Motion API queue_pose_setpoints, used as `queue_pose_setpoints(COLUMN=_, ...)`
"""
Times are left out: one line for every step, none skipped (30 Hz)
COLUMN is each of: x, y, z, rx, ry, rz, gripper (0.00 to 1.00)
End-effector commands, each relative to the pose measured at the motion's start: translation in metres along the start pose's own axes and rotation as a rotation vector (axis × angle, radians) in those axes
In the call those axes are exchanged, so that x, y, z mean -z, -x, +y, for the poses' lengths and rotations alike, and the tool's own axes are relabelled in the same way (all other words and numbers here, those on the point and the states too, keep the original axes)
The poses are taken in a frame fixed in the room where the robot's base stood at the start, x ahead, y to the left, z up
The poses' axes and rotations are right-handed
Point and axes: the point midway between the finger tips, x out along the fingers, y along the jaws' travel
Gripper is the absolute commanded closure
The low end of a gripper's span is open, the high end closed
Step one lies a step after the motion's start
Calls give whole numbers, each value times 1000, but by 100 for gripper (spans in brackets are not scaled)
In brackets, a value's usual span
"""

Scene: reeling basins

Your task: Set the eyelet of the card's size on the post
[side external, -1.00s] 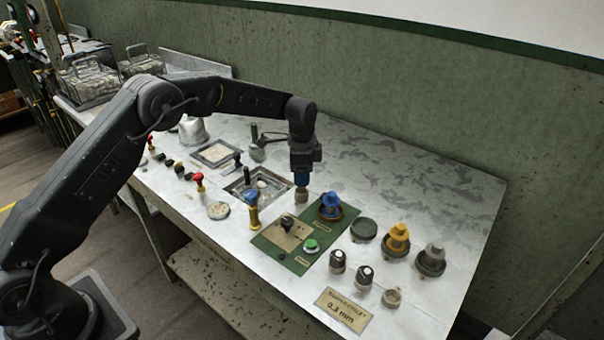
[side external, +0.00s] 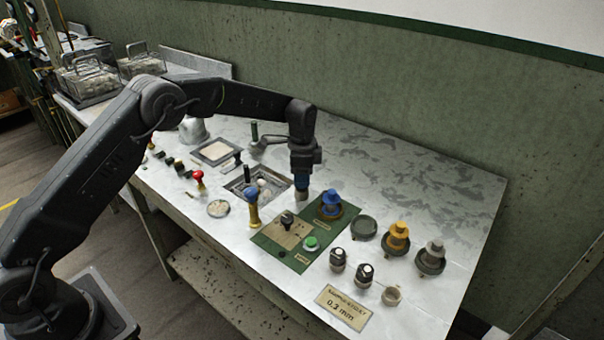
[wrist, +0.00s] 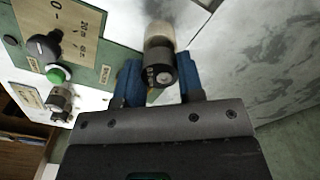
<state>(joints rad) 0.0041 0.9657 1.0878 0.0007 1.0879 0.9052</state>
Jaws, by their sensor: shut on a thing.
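My gripper (wrist: 162,88) has blue fingers closed on a dark cylinder with a cream end, which I take to be an eyelet (wrist: 160,42). In the side view, my gripper (side external: 301,178) hangs above the bench behind the green panel, the held eyelet (side external: 301,195) low under it. Two similar dark eyelets with pale tops, one left (side external: 338,258) and one right (side external: 365,274), stand near the front. The card (side external: 345,307) in front of them reads 0.3 mm. I cannot tell which upright piece is the post.
A green panel (side external: 267,241) bears a dark knob (side external: 287,218) and green button (side external: 311,242). A blue spool (side external: 330,203) stands at its back corner. Yellow (side external: 397,236) and grey (side external: 431,257) spools stand right. A basin (side external: 240,187) lies left. The right rear bench is clear.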

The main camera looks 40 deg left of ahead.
Motion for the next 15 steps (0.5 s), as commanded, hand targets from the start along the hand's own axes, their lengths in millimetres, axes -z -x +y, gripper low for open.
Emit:
queue_pose_setpoints(x=0, y=0, z=0, rx=0, ry=0, rz=0, gripper=88)
queue_pose_setpoints(x=0, y=0, z=0, rx=0, ry=0, rz=0, gripper=88)
queue_pose_setpoints(x=0, y=0, z=0, rx=0, ry=0, rz=0, gripper=88)
queue_pose_setpoints(x=0, y=0, z=0, rx=0, ry=0, rz=0, gripper=88)
queue_pose_setpoints(x=0, y=0, z=0, rx=0, ry=0, rz=0, gripper=88)
queue_pose_setpoints(x=0, y=0, z=0, rx=0, ry=0, rz=0, gripper=88)
queue_pose_setpoints(x=0, y=0, z=0, rx=0, ry=0, rz=0, gripper=88)
queue_pose_setpoints(x=0, y=0, z=0, rx=0, ry=0, rz=0, gripper=88)
queue_pose_setpoints(x=0, y=0, z=0, rx=0, ry=0, rz=0, gripper=88)
queue_pose_setpoints(x=0, y=0, z=0, rx=0, ry=0, rz=0, gripper=88)
queue_pose_setpoints(x=0, y=0, z=0, rx=0, ry=0, rz=0, gripper=88)
queue_pose_setpoints(x=0, y=-1, z=0, rx=0, ry=0, rz=0, gripper=88)
queue_pose_setpoints(x=0, y=-2, z=0, rx=0, ry=0, rz=0, gripper=88)
queue_pose_setpoints(x=0, y=-2, z=0, rx=0, ry=0, rz=0, gripper=88)
queue_pose_setpoints(x=0, y=-3, z=0, rx=-1, ry=0, rz=0, gripper=88)
